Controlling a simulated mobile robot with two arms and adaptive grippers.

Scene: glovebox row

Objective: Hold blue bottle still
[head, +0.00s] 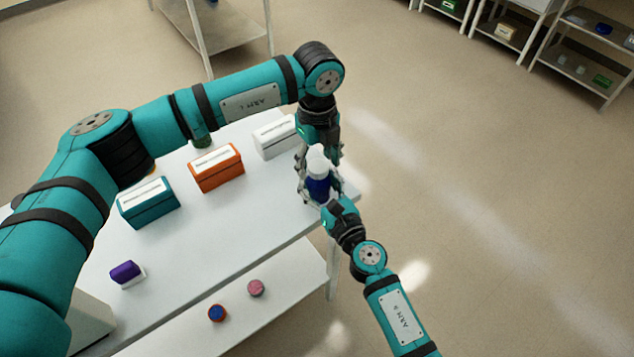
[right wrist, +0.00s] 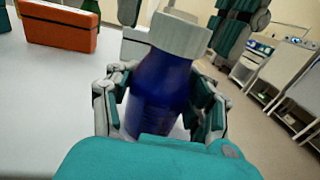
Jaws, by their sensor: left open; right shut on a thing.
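The blue bottle (head: 318,187) with a white cap (head: 316,157) stands upright at the right end of the white table. It also shows in the right wrist view, with its blue body (right wrist: 160,95) and ribbed cap (right wrist: 181,35). My right gripper (head: 322,196) is shut on the body; its fingers lie on both sides. My left gripper (head: 318,163) points down from above, open, with its fingers on either side of the cap. In the right wrist view parts of the left fingers show beside and behind the cap. The bottle's base is largely hidden.
The white table (head: 228,231) bears a teal box (head: 149,204), an orange box (head: 217,169), a white box (head: 275,138) and a purple item (head: 126,272). A lower shelf (head: 270,284) holds a pink and a blue-orange round item. Open floor lies to the right.

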